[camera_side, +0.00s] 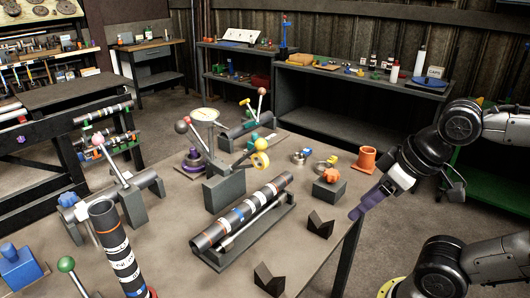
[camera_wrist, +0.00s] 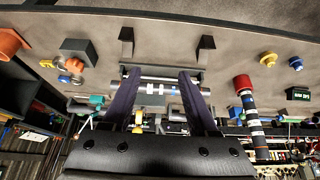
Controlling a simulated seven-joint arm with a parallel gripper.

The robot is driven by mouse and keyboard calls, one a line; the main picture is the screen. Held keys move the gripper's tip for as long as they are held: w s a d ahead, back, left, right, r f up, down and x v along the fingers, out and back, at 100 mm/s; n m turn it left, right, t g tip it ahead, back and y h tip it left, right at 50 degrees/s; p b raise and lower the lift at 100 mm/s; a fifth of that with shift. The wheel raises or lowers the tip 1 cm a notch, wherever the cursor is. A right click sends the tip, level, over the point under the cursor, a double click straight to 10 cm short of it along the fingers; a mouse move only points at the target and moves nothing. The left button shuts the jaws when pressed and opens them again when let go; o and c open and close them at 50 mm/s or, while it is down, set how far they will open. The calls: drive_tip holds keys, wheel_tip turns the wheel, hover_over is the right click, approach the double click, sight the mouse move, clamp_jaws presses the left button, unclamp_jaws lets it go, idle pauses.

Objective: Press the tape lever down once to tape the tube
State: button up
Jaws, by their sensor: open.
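A dark tube (camera_side: 240,212) with white and blue bands lies in a grey cradle (camera_side: 222,262) on the table; it also shows in the wrist view (camera_wrist: 158,88). Behind it stands a grey block (camera_side: 228,190) carrying a lever with a brownish-red ball (camera_side: 182,126) at its raised end and a yellow tape roll (camera_side: 261,161) on the other side. This looks like the tape lever. My gripper (camera_side: 356,213), with purple fingers, is over the table's right edge, apart from lever and tube. In the wrist view its fingers (camera_wrist: 160,76) are spread with nothing held between them.
An orange cone-like part (camera_side: 364,159) and a grey block with an orange knob (camera_side: 329,190) stand near my gripper. Dark V-blocks (camera_side: 320,224) sit in front. A banded upright tube (camera_side: 116,246) and another lever station (camera_side: 133,205) occupy the left side.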

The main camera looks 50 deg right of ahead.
clamp_jaws()
idle(1.4)
